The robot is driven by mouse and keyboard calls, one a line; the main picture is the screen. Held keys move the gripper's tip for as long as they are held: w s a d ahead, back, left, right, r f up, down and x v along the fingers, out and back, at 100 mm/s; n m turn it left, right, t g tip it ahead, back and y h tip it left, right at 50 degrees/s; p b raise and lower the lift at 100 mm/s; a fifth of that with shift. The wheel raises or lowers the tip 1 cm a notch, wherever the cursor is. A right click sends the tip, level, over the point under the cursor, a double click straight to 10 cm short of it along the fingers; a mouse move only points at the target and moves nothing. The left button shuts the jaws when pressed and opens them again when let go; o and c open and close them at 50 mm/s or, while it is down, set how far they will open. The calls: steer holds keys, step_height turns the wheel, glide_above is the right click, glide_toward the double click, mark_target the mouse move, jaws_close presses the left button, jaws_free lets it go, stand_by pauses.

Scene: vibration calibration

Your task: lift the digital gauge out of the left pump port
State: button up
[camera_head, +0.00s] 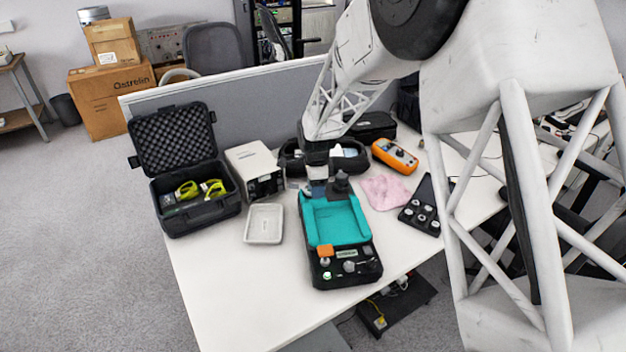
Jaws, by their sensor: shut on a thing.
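The pump (336,221) is a teal-topped black unit standing on the white table, with knobs and an orange part on its front panel. My gripper (317,178) is at the pump's back edge, pointing down and shut on the digital gauge (318,190), a small dark piece at the left port. The gauge is mostly hidden by the gripper, and I cannot tell whether it is still seated in the port. A black knobbed fitting (341,186) stands just right of it.
An open black case (195,221) with yellow-green items is at the left. A grey box (254,168), white tray (264,224), orange multimeter (394,157), pink cloth (385,192) and black tray of round pieces (424,203) surround the pump. The table's front left is clear.

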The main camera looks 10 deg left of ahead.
steer(key=s+d, duration=0.4)
steer(key=s, duration=0.4)
steer(key=shift+s+r, duration=0.3)
steer(key=shift+r, duration=0.15)
steer(key=shift+d+r, duration=0.1)
steer(key=shift+r, duration=0.1)
steer(key=shift+r, duration=1.75)
